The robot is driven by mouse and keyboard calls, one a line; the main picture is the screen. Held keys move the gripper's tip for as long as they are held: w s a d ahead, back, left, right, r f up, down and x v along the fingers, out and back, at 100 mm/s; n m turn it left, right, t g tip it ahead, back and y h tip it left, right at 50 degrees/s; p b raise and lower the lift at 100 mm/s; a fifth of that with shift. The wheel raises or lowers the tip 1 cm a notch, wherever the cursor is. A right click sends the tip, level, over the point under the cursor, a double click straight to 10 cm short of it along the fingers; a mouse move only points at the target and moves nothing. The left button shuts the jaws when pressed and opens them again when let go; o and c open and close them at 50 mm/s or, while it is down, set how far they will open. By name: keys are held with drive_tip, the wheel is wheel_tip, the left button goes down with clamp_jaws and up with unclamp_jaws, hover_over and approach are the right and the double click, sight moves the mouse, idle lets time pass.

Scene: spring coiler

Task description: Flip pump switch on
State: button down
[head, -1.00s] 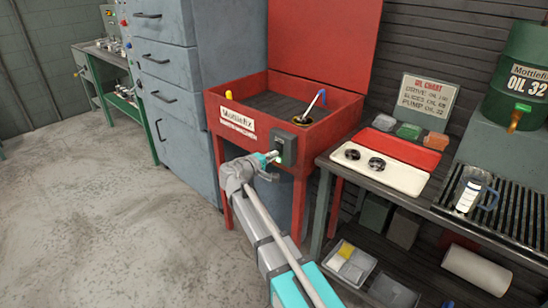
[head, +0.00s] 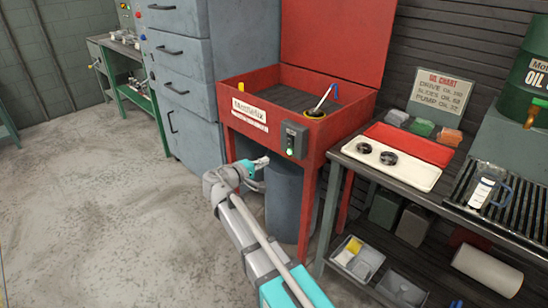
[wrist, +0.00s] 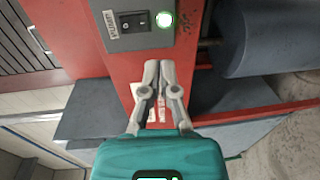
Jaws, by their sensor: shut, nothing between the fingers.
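The pump switch (wrist: 134,21) is a black rocker on a dark grey control box (wrist: 112,30). A round lamp (wrist: 164,19) beside it glows green. In the head view the box (head: 295,138) is mounted on the front of the red parts washer (head: 262,125), near its right corner, and the lit lamp (head: 290,152) shows low on it. My gripper (head: 265,161) is below and left of the box, apart from it. In the wrist view its fingertips (wrist: 160,64) are together, empty, pointing toward the box with a gap. The rocker's exact tilt is hard to tell.
A grey drum (head: 288,195) stands under the washer, close to my gripper. The workbench (head: 345,156) at right holds a cream and red tray (head: 415,173) and a jug (head: 487,190). Grey cabinets (head: 180,90) stand behind at left. The floor at left is clear.

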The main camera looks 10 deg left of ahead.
drive_tip(key=shift+f+v, duration=0.25)
drive_tip(key=shift+v, duration=0.8)
drive_tip(key=shift+f+v, duration=0.2)
drive_tip(key=shift+v, duration=0.8)
drive_tip(key=s+d+f+m+g+y, duration=0.15)
drive_tip(key=d+f+g, duration=0.3)
drive_tip(key=d, duration=0.55)
drive_tip(key=s+d+f+m+g+y, duration=0.1)
drive_tip(key=s+d+f+m+g, duration=0.15)
drive_tip(key=d+f, duration=0.45)
drive_tip(key=s+d+f+m+g+y, duration=0.3)
drive_tip(key=s+d+y, duration=0.1)
drive_tip(key=s+d, duration=0.25)
drive_tip(key=s+d+f+m+g+y, duration=0.2)
drive_tip(key=s+d+m+g+y, duration=0.15)
drive_tip(key=s+d, duration=0.3)
wheel_tip(320, 180, up, 29)
drive_tip(key=p, duration=2.9)
drive_tip(key=shift+w+d+y, duration=0.3)
drive_tip(key=shift+d, duration=0.1)
